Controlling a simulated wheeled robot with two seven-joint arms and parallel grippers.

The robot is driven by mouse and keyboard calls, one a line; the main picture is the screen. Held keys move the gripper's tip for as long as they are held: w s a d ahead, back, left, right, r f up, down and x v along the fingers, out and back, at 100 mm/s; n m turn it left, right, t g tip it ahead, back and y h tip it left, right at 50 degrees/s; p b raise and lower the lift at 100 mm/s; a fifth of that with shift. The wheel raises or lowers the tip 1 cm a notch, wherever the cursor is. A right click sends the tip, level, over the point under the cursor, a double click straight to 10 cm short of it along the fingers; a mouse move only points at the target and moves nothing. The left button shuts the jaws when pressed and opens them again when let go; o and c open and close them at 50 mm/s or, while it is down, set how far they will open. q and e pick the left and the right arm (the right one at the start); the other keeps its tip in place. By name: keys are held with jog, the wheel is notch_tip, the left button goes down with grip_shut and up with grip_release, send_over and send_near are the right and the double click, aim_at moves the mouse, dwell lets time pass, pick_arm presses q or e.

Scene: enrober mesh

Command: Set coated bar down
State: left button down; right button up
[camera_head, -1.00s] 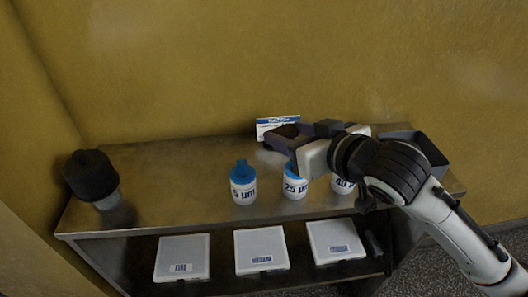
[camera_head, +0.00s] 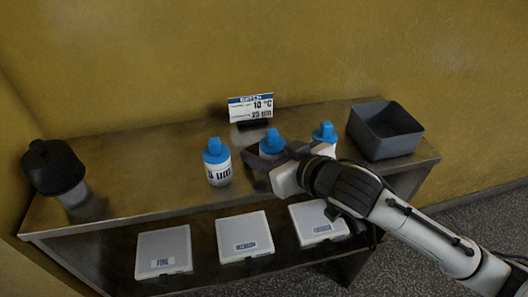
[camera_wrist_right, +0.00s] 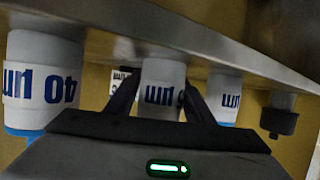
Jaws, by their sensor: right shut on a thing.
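No coated bar can be made out in either view. My right gripper (camera_head: 262,160) reaches in from the right, low at the tabletop. It is shut on the middle white bottle with a blue cap (camera_head: 272,140), which stands upright. The gripper hides much of that bottle's body. In the right wrist view, which is upside down, the two dark fingers (camera_wrist_right: 160,92) are on either side of the middle bottle (camera_wrist_right: 162,72). My left gripper is not in view.
A 5 µm bottle (camera_head: 218,170) stands to the left, another blue-capped bottle (camera_head: 325,133) to the right. A dark open bin (camera_head: 385,148) is at the right end. A batch sign (camera_head: 250,107) stands behind. A black-topped jar (camera_head: 55,170) is far left. Three white boxes (camera_head: 243,245) lie on the lower shelf.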

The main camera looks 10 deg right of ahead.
jog(key=shift+f, duration=0.1)
jog(key=shift+f, duration=0.1)
jog(key=o, duration=0.8)
